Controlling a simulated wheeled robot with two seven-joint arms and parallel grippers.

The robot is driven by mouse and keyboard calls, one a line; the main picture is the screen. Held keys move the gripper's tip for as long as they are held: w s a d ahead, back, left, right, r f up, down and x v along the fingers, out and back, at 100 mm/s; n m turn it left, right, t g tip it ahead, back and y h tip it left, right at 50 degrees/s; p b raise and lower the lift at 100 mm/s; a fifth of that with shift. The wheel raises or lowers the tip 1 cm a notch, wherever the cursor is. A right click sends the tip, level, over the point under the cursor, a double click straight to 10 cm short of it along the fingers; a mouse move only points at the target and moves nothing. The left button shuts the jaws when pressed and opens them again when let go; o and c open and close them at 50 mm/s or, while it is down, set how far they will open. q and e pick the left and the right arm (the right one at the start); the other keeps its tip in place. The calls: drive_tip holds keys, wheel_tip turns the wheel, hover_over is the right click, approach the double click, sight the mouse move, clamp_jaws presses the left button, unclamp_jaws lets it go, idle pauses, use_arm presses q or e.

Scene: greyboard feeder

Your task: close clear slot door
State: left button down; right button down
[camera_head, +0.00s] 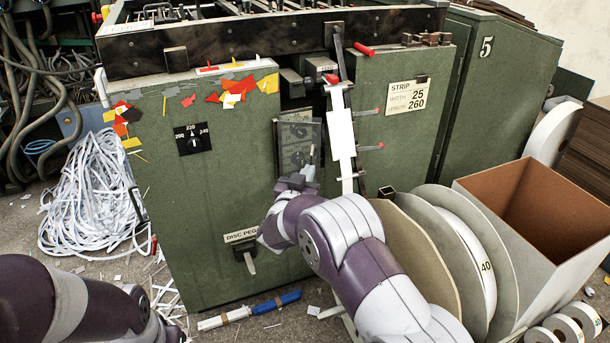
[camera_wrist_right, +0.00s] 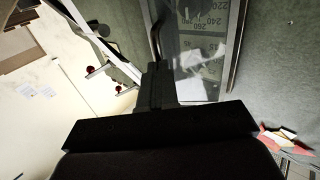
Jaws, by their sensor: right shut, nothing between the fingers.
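The clear slot door (camera_head: 292,135), a see-through pane in a dark frame, is on the green machine's front, left of the white strip. In the right wrist view the pane (camera_wrist_right: 203,50) fills the upper middle; numbers and white scraps show at it. I cannot tell how far it stands open. My right gripper (camera_head: 308,168) is shut and empty at the pane's lower right part. In the right wrist view its dark fingers (camera_wrist_right: 157,85) overlap the pane's left side; contact is unclear.
A white strip (camera_head: 341,135) on a dark bar with red-tipped pegs stands just right of the door. Large discs (camera_head: 425,245) and an open box (camera_head: 535,200) are at right. A DISC PEG lever (camera_head: 249,262) is below. Shredded paper (camera_head: 88,200) lies left.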

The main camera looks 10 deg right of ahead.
drive_tip(key=d+n+y, duration=0.1)
drive_tip(key=w+d+n+t+y, duration=0.1)
drive_tip(key=shift+w+r+y, duration=0.1)
drive_tip(key=shift+w+y, duration=0.05)
drive_tip(key=shift+y, duration=0.25)
drive_tip(key=w+d+p, duration=0.1)
drive_tip(key=w+d, duration=0.1)
drive_tip(key=w, duration=0.1)
drive_tip(key=shift+w+d+p, duration=0.1)
drive_tip(key=shift+d+p, duration=0.2)
drive_tip(key=shift+d, duration=0.05)
drive_tip(key=shift+d+r, duration=0.1)
drive_tip(key=shift+r, duration=0.1)
